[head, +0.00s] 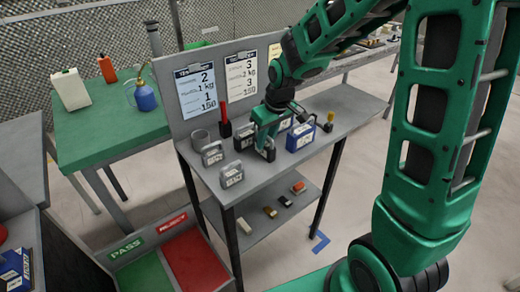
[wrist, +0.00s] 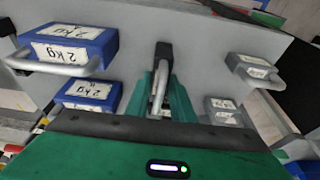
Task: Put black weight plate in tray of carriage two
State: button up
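A black weight (wrist: 165,50) with a grey loop handle (wrist: 159,90) stands on the grey bench (head: 325,101); it also shows in the head view (head: 269,151). It looks like a handled block rather than a flat plate. My gripper (wrist: 166,95) is down at this weight, with its green fingers on either side of the handle. In the head view my gripper (head: 266,133) partly covers the weight. I cannot tell whether the fingers press on the handle. I cannot make out a tray of carriage two.
A blue 2 kg weight (head: 300,138) stands close to the right of my gripper. Grey weights (head: 231,175) stand to the left. A lower shelf (head: 263,222) holds small blocks. Green and red bins (head: 196,262) marked PASS and REJECT sit lower left.

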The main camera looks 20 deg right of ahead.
grip_shut()
jog(key=shift+r, duration=0.15)
dwell(1.2)
